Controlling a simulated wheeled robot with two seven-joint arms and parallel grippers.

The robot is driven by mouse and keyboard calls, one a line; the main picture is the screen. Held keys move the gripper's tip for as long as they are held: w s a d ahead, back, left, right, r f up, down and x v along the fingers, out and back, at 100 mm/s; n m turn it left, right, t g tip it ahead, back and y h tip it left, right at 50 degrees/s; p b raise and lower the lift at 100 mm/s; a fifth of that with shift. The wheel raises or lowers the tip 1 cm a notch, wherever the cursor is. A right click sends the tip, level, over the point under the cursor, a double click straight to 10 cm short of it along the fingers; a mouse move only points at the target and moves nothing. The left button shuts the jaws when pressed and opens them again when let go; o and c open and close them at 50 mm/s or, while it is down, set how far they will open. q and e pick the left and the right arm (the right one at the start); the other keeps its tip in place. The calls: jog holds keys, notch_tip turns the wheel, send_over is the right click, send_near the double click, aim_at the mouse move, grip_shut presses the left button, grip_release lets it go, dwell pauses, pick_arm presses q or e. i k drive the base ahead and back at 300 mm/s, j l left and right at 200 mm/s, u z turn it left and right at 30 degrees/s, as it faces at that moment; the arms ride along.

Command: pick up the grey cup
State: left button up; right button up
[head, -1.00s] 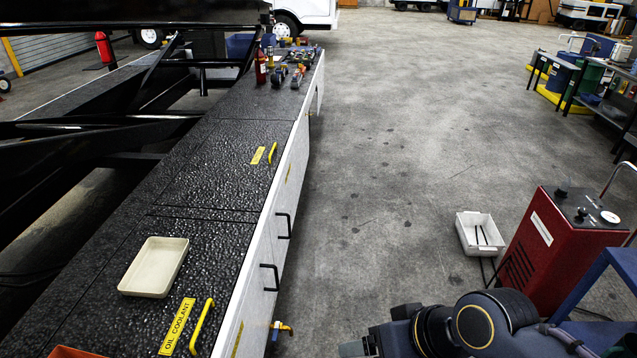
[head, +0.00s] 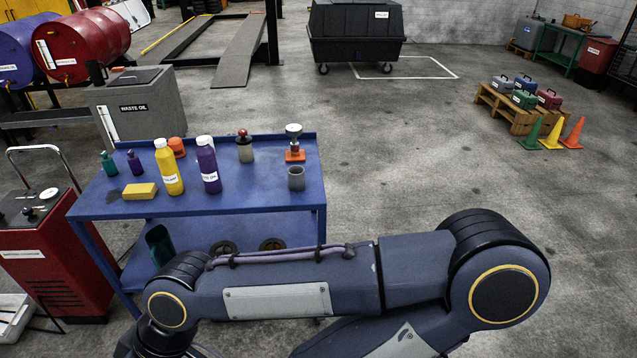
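The grey cup (head: 296,178) stands upright on the top of the blue cart (head: 250,202), near its right front corner. Its round opening faces up and nothing covers it. One of my arms crosses the lower part of the head view in front of the cart, well apart from the cup. The end of this arm runs out of the bottom of the picture, and neither gripper shows.
Near the cup stand an orange-based item with a round top (head: 294,146), a grey bottle with a red knob (head: 244,147), a purple bottle (head: 209,165) and a yellow bottle (head: 169,168). A yellow sponge (head: 140,191) lies left.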

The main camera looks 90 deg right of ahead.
aim_at(296, 173)
jog(key=z, duration=2.75)
jog(key=i+j, duration=0.75)
jog(key=i, duration=0.15)
jog(key=i+j+z, duration=0.1)
jog(key=i+j, duration=0.7)
jog(key=i, duration=0.1)
